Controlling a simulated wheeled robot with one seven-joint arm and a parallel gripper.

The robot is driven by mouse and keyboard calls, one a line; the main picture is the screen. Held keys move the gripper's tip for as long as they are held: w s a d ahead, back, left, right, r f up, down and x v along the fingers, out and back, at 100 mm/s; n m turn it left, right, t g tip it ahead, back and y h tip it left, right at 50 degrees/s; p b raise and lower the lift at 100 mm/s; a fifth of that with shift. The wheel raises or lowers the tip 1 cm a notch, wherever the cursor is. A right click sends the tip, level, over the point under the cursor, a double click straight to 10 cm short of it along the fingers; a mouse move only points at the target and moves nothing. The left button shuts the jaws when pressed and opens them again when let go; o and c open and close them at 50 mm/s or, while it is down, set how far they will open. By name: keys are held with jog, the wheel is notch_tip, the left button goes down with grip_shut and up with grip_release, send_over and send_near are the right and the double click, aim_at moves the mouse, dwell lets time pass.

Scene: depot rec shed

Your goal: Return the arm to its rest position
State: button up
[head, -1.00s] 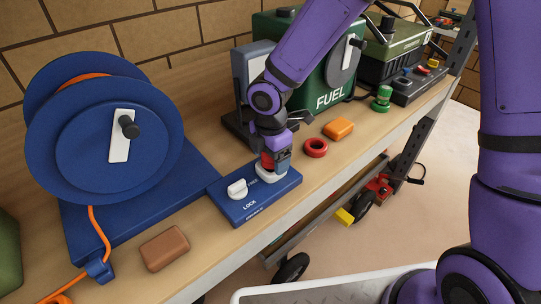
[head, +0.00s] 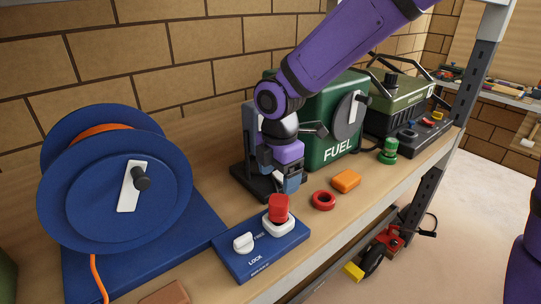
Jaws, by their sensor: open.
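My gripper (head: 287,184) is at the end of my purple arm in the head view, above and behind the blue lock box. It points down, is open and looks empty. It is apart from the red button (head: 279,208), which stands on a white base on the blue lock box (head: 258,255). A white knob (head: 243,243) sits on the same box, near the words FREE and LOCK. My gripper hides part of a dark stand (head: 247,180) behind it.
A blue cable reel (head: 95,185) stands at left. The green FUEL can (head: 327,110) and an olive machine (head: 400,103) stand behind. The bench front edge is near.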

jog(key=s+d+r+m+t+h, duration=0.1)
jog(key=s+d+r+m+t, duration=0.35)
jog(key=d+r+m, duration=0.9)
jog(key=s+d+r+m+y, duration=0.1)
jog(key=s+d+r+m, duration=0.2)
jog(key=s+d+m, duration=0.8)
jog(key=s+t, duration=0.1)
jog(key=s, duration=0.2)
jog(key=shift+d+r, duration=0.15)
jog(key=shift+r, duration=0.25)
